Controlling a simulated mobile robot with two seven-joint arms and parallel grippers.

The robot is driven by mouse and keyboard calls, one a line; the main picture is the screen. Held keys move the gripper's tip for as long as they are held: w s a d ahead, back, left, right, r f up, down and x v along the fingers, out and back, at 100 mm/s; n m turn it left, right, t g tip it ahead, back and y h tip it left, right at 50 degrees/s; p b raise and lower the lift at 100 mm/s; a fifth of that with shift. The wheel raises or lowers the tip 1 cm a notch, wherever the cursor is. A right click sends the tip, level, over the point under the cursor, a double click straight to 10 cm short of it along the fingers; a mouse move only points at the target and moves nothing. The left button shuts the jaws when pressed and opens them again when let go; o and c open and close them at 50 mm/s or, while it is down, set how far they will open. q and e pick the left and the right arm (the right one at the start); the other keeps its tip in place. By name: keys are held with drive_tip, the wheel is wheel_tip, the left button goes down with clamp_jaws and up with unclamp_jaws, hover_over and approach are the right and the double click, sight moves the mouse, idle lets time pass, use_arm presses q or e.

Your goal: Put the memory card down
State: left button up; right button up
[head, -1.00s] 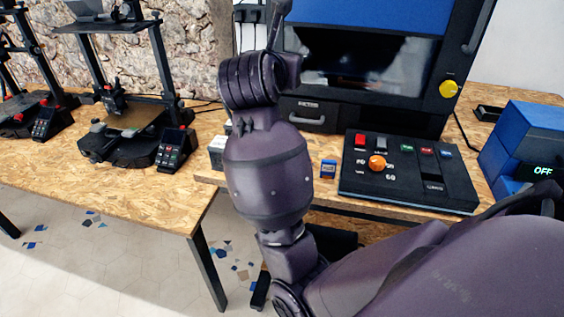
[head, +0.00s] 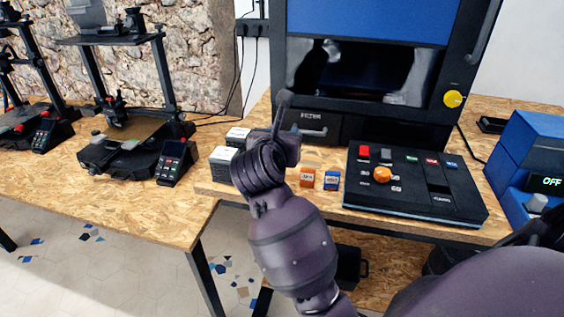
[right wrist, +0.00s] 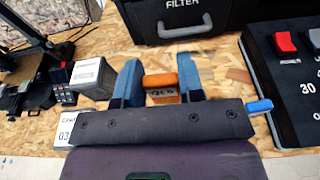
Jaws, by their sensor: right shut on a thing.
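In the right wrist view, the blue fingers of my right gripper (right wrist: 160,88) are shut on a small orange memory card (right wrist: 160,81) with dark lettering. Whether its bottom touches the wooden table (right wrist: 222,75) is hidden. My left gripper is not in view.
White boxes (head: 222,166) stand left of my wrist. A black control panel (head: 415,190) with an orange knob is to the right, and a blue device (head: 535,150) reading OFF beyond it. A large black machine (head: 375,120) stands behind. Printers (head: 125,150) are at left.

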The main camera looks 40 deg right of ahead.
wheel_tip(320, 180, down, 6)
drive_tip(key=shift+r, duration=0.25)
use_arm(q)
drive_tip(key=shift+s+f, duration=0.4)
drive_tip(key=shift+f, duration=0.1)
use_arm(e)
drive_tip(key=shift+f, duration=0.35)
drive_tip(key=shift+f+b, duration=0.3)
drive_tip(key=o, duration=0.6)
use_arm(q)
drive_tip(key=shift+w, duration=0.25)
use_arm(e)
drive_tip(key=o, duration=0.3)
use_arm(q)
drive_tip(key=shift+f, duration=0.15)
use_arm(e)
drive_tip(key=shift+r, duration=0.1)
